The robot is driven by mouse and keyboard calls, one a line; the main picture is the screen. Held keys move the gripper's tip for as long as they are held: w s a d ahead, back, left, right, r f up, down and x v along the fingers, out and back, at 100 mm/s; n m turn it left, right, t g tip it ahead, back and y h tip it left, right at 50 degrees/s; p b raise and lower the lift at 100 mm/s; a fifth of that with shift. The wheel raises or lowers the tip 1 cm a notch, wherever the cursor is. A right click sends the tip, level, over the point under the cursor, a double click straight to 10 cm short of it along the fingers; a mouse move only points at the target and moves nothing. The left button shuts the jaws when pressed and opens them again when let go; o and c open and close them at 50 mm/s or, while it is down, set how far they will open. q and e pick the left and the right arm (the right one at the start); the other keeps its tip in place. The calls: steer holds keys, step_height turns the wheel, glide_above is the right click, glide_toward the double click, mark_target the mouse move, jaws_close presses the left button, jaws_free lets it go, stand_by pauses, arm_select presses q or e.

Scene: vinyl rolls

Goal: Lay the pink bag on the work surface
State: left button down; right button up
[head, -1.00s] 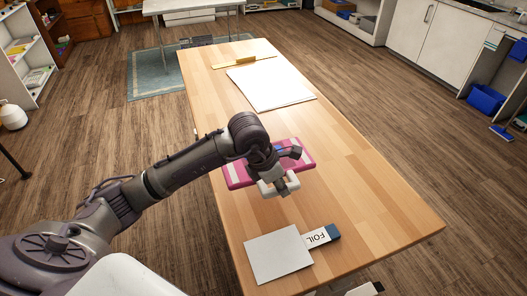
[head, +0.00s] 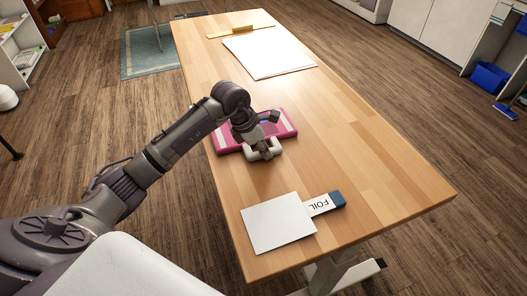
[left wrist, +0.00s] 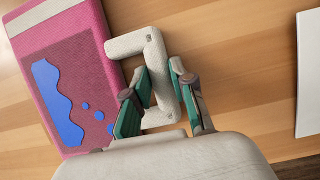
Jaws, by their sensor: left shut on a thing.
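The pink bag (head: 286,118) is a flat, box-like case with pale stripes and a white C-shaped handle. It is level over the left side of the wooden work surface (head: 370,165), near its left edge. I cannot tell whether its underside touches the wood. My left gripper (head: 262,148) is shut on the handle. In the left wrist view the handle (left wrist: 137,42) runs between the two green-padded fingers (left wrist: 161,72). The bag's face (left wrist: 88,60) shows there with a darker panel and blue patches. My arm hides part of the bag in the head view.
A white sheet (head: 277,222) and a label reading FOIL with a dark blue end (head: 337,199) lie at the near end. A larger white sheet stack (head: 268,55) and a yellow ruler-like strip (head: 241,31) lie at the far end. The surface right of the bag is clear.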

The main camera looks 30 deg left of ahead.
arm_select(q)
steer(key=c, duration=1)
jaws_free()
arm_select(e)
steer(key=shift+d, duration=0.1)
arm_select(q)
steer(key=shift+r, duration=0.1)
steer(key=shift+s+a+r, duration=0.1)
steer(key=shift+r, duration=0.05)
steer(key=v, duration=1.1)
steer(key=shift+s+r, duration=0.1)
steer(key=shift+r, duration=0.15)
arm_select(e)
steer(key=shift+d, duration=0.2)
steer(key=shift+a, duration=0.15)
